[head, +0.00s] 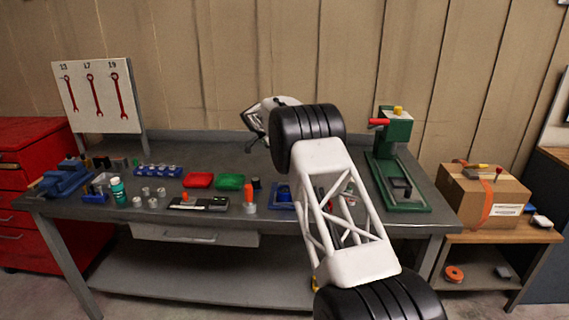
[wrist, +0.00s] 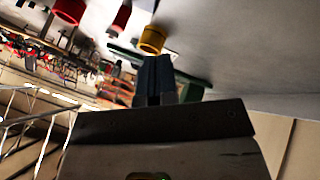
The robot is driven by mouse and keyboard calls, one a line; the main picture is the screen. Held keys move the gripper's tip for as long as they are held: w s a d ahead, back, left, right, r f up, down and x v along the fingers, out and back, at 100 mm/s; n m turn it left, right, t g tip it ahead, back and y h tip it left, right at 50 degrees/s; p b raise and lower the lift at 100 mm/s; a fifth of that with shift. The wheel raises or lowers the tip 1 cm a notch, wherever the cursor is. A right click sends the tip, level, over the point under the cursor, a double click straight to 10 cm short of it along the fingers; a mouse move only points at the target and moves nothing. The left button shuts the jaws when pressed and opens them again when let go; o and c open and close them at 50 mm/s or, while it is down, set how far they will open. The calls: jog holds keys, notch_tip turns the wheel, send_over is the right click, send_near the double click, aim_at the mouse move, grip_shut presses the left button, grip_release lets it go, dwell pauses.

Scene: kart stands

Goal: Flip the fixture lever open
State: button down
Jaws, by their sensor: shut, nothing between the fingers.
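A green fixture (head: 391,160) stands upright at the right end of the bench. A red handle (head: 379,122) sticks out to the left near its top, roughly level, and a yellow knob (head: 398,110) sits on top. In the wrist view my gripper (wrist: 158,75) has its dark fingers together with nothing between them. A yellow cylinder (wrist: 152,39) shows just beyond the fingertips, with a red piece (wrist: 120,19) beside it; I cannot tell whether the fingers touch the cylinder. Green surface (wrist: 190,86) shows behind the fingers. In the head view my arm hides the fingertips.
The grey bench (head: 345,180) has free room left of the fixture. Red and green trays (head: 230,182) and several small parts lie left of my arm. A tool board (head: 98,97) stands at the back left. A cardboard box (head: 482,198) sits on a side table at right.

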jog(key=shift+v, duration=1.05)
jog(key=s+d+r+n+y, duration=0.2)
jog(key=s+d+r+n, duration=0.2)
jog(key=s+d+r, duration=1.05)
jog(key=s+d+r+n+t+y, duration=0.1)
jog(key=s+d+r, duration=0.25)
jog(key=s, duration=0.55)
jog(key=s+d+r+n+t+y, duration=0.1)
jog(key=s+d+r+n, duration=0.2)
jog(key=s, duration=0.6)
jog(key=s+d+f+n+t+y, duration=0.1)
jog(key=s+d+f, duration=0.2)
jog(key=s, duration=1.1)
jog(key=s+d+f+n+t+y, duration=0.1)
jog(key=s+d+f+n, duration=0.1)
jog(key=s, duration=1.3)
jog(key=s+d+f+n+t, duration=0.1)
jog(key=s+d+f, duration=0.2)
jog(key=s, duration=1.2)
jog(key=shift+s+d+f+n+y, duration=0.15)
jog(key=shift+d+f+n+y, duration=0.2)
jog(key=shift+f, duration=0.55)
